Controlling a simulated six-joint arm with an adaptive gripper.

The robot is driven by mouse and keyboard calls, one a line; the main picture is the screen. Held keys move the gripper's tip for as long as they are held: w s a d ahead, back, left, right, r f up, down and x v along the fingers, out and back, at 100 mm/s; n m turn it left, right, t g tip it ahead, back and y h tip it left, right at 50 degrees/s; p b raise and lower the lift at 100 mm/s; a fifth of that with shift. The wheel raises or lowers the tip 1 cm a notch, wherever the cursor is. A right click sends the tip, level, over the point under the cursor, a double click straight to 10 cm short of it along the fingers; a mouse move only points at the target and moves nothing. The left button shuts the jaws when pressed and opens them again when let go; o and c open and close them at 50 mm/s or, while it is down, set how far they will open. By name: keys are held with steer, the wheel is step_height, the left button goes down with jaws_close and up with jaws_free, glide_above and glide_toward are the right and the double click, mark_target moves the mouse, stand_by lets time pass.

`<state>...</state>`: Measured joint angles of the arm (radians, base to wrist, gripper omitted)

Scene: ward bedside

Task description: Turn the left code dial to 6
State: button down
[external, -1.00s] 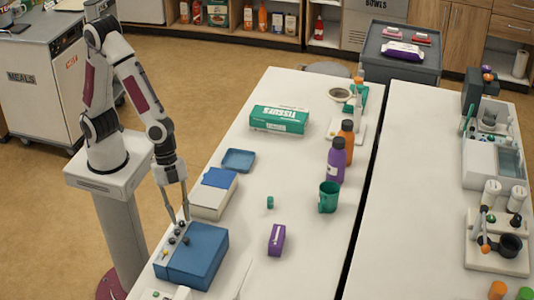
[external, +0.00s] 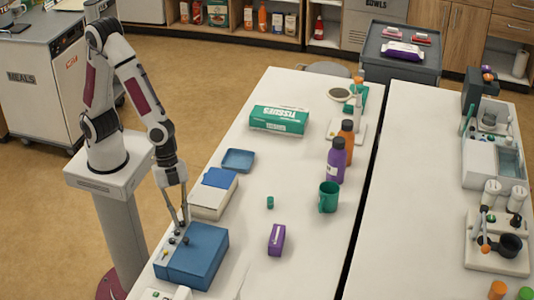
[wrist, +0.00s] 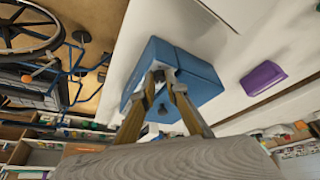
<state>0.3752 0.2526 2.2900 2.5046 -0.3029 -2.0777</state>
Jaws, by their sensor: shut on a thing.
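The blue box (external: 208,255) stands at the near left end of the long white table, with several small dark knobs on its face towards my arm. My gripper (external: 183,226) is down at this face, its fingers close together around a dark dial at the far end of the row. In the wrist view, my gripper (wrist: 163,76) has its tips on both sides of the dark dial (wrist: 168,75) on the blue box (wrist: 199,78). Another dark knob (wrist: 163,108) shows between the fingers. The dial's number and marks are too small to read, and the fingers partly hide it.
A white box with a blue top (external: 214,196) stands just beyond the blue box. A purple box (external: 277,239) and a small green cup-like piece (external: 270,202) are to the right. A blue tray (external: 239,160) lies farther back. The table's middle is mostly clear.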

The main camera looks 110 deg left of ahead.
steer(key=shift+m, duration=0.6)
steer(key=shift+w+a+m+g+h, duration=0.15)
steer(key=shift+m+g+h, duration=0.35)
steer(key=shift+m, duration=0.7)
steer(key=shift+w+m+g, duration=0.2)
steer(key=shift+m+g, duration=0.7)
steer(key=shift+m, duration=1.1)
steer(key=c, duration=2.3)
jaws_free()
steer(key=shift+s+n, duration=0.1)
steer(key=shift+n, duration=0.3)
